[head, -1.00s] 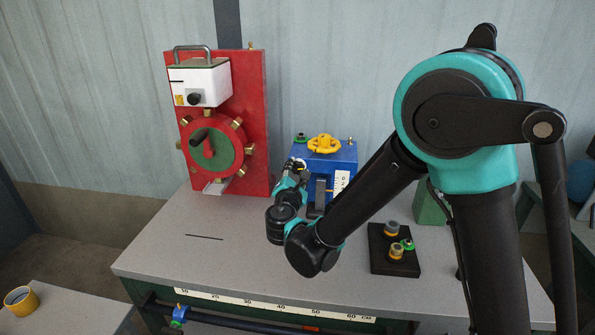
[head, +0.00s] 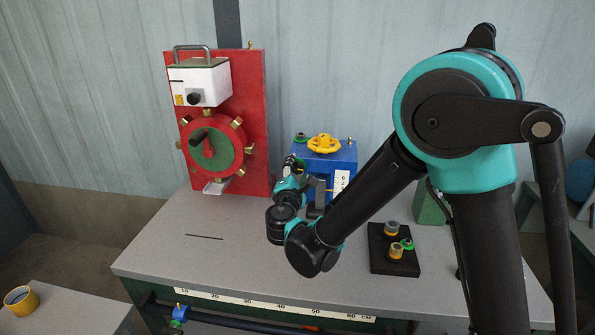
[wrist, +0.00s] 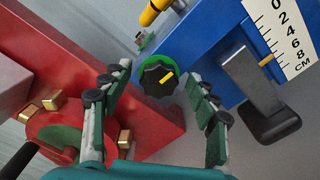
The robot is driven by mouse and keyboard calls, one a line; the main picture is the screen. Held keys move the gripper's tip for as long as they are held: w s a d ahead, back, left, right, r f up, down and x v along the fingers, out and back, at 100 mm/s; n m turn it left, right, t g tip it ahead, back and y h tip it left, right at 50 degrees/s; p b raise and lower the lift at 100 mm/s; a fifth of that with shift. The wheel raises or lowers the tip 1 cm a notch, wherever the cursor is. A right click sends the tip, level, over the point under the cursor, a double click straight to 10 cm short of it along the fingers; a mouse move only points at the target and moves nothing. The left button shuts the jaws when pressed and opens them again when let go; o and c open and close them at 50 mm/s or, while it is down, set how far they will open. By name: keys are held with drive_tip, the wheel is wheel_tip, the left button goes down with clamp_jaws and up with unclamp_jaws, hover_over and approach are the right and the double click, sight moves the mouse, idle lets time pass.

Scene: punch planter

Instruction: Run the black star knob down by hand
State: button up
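In the head view my gripper (head: 294,163) is just below that fitting, partly hidden by my wrist.
A red panel (head: 255,120) with a green-centred wheel stands left of the box, close to my left finger. A black block (head: 395,265) with knobs lies right.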

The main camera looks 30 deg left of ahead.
drive_tip(key=v, duration=1.2)
drive_tip(key=v, duration=1.2)
drive_tip(key=shift+r, duration=0.1)
idle(0.6)
